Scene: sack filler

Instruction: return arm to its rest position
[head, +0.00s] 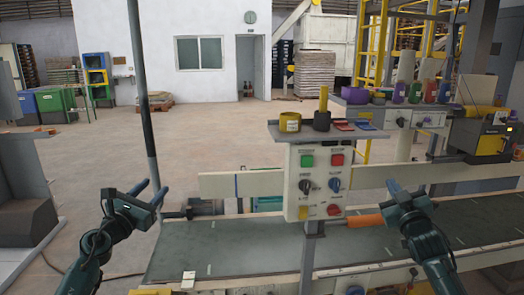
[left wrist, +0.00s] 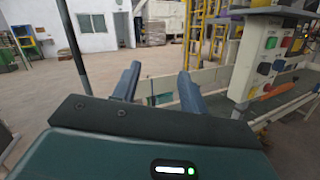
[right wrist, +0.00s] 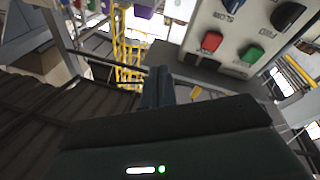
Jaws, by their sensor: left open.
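My left gripper (head: 149,192) is open and empty at the left of the head view, above the left end of the conveyor. In the left wrist view its two fingers (left wrist: 158,82) stand wide apart with nothing between them. My right gripper (head: 397,187) is right of the control panel (head: 317,180) in the head view, apart from it. In the right wrist view its fingers (right wrist: 158,86) are together, with nothing visible held. The panel carries green, red and yellow buttons and dark and blue knobs. It also shows at the top of the right wrist view (right wrist: 235,30).
A dark conveyor belt (head: 240,257) runs across below both arms. A shelf (head: 330,133) above the panel holds a yellow roll and other items. A dark pole (head: 143,100) stands behind my left gripper. An orange cylinder (head: 365,222) lies between panel and right gripper.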

